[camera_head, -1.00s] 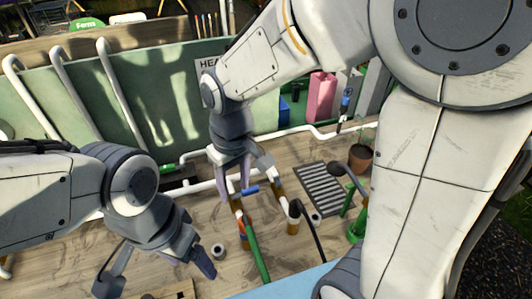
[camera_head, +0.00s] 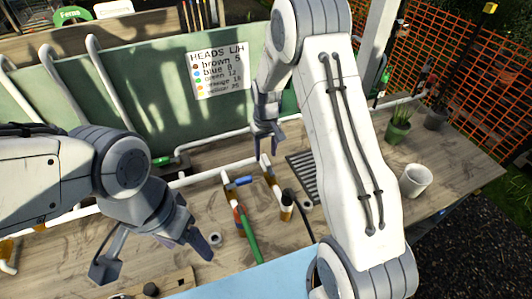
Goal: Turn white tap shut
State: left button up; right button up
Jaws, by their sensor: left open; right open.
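White pipework (camera_head: 215,170) runs along the bench below the green board. My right gripper (camera_head: 267,148) is open, pointing down above the pipework behind the blue piece, apparently empty. My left gripper (camera_head: 152,256) is open and empty over the bench at the front left, left of the green tube.
A sign (camera_head: 218,70) hangs on the green board (camera_head: 150,90). A dark grate (camera_head: 303,175) lies right of the pipes. A white cup (camera_head: 415,180) and a potted plant (camera_head: 398,127) stand at the right. A wooden tray (camera_head: 180,282) lies at the front. White pipes rise at the left.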

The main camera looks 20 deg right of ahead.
jog(key=shift+f, duration=1.1)
grip_shut()
dwell(0.7)
